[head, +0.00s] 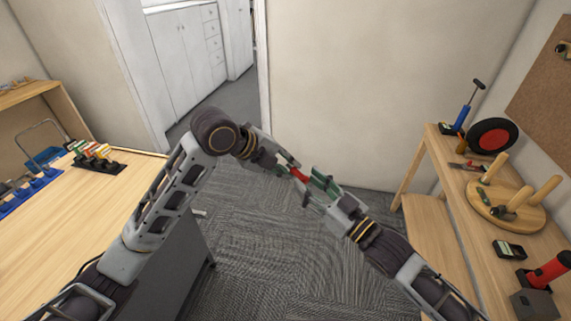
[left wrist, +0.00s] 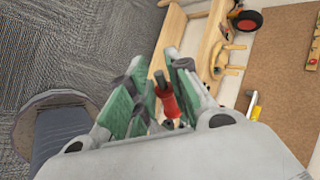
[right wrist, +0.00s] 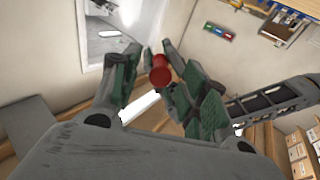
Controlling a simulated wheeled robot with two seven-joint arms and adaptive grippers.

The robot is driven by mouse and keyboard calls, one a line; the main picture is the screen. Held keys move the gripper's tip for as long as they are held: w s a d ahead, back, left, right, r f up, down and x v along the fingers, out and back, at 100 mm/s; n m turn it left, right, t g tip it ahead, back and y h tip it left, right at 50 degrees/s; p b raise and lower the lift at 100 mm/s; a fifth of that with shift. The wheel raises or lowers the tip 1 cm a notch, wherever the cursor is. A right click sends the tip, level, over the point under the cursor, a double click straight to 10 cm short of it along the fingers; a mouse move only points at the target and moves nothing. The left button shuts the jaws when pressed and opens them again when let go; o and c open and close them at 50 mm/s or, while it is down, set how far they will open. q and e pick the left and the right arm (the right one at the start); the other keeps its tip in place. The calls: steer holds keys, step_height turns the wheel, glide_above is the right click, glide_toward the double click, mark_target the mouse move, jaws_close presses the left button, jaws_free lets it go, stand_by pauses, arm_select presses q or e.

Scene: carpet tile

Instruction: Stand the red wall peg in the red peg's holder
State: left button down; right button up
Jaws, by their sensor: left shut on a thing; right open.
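The red wall peg (head: 299,175) is held in the air over the carpet, between my two grippers. My left gripper (head: 284,168) is shut on it. The left wrist view shows the red peg (left wrist: 167,98), with a dark end, between the left fingers (left wrist: 155,85). My right gripper (head: 318,186) is open, facing the left one. In the right wrist view, the peg's round red end (right wrist: 160,72) shows between the right fingers (right wrist: 156,68), with space around it. I cannot make out which thing is the red peg's holder.
At left, a wooden bench (head: 85,220) bears a black rack of coloured-handled items (head: 95,155) and a blue rack (head: 32,192). At right, a wooden shelf (head: 440,160) bears a round pegged board (head: 505,207), a black-red wheel (head: 492,136) and a red torch (head: 547,270).

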steer(key=v, duration=0.6)
steer(key=shift+s+d, duration=0.2)
stand_by(0.5)
stand_by(0.5)
